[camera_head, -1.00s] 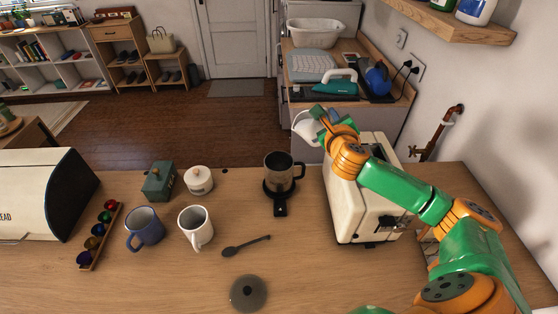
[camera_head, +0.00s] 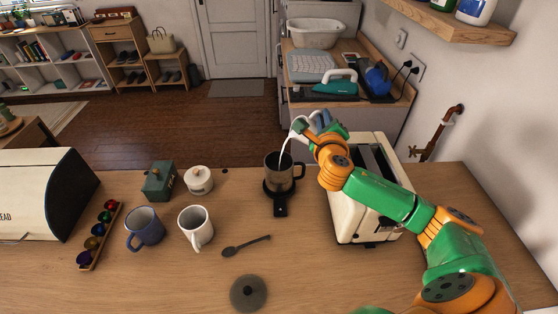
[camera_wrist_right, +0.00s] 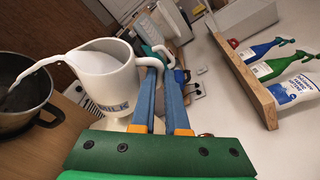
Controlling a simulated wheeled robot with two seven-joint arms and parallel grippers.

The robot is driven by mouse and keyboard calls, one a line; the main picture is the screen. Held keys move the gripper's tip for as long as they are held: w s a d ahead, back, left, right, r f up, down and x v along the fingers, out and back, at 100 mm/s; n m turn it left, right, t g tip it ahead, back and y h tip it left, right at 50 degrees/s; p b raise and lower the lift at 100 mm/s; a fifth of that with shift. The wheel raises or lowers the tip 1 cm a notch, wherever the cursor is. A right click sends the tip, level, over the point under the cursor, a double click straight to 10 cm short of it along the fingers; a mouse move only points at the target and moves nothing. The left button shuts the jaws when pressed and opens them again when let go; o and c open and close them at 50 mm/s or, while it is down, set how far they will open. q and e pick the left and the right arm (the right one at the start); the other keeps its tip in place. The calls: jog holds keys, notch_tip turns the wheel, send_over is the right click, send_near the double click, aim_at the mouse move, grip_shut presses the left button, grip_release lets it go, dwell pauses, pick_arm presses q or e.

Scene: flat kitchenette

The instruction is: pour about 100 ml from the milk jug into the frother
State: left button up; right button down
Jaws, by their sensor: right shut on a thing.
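The milk jug, white with "MILK" lettering, is tilted in the wrist view (camera_wrist_right: 108,85). My right gripper (camera_head: 322,122) is shut on its handle, and the blue fingers also show in the wrist view (camera_wrist_right: 165,90). In the head view the arm and gripper hide much of the jug. A white stream runs from the spout down into the frother (camera_head: 279,178). The frother is a dark metallic cup with a handle on a black base. It also shows in the wrist view (camera_wrist_right: 22,118), open at the top. My left gripper is out of view.
A cream toaster (camera_head: 345,215) stands under my right arm. A white mug (camera_head: 196,230), blue mug (camera_head: 145,228), dark spoon (camera_head: 245,246) and round grey lid (camera_head: 248,293) are to the left. A white pot (camera_head: 199,181) and green box (camera_head: 160,182) stand behind the mugs.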

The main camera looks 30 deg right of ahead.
aim_at(314, 129)
jog(key=shift+a+f+n+h, duration=0.1)
jog(key=shift+a+n+h, duration=0.2)
jog(key=shift+n, duration=0.2)
dwell(0.5)
jog(key=shift+w+a+f+n+t+b, duration=0.15)
jog(key=shift+a+n+t+b, duration=0.15)
jog(key=shift+b, duration=0.2)
jog(key=shift+a+f+n+b, duration=0.2)
jog(key=shift+n+b, duration=0.2)
jog(key=shift+b, duration=0.4)
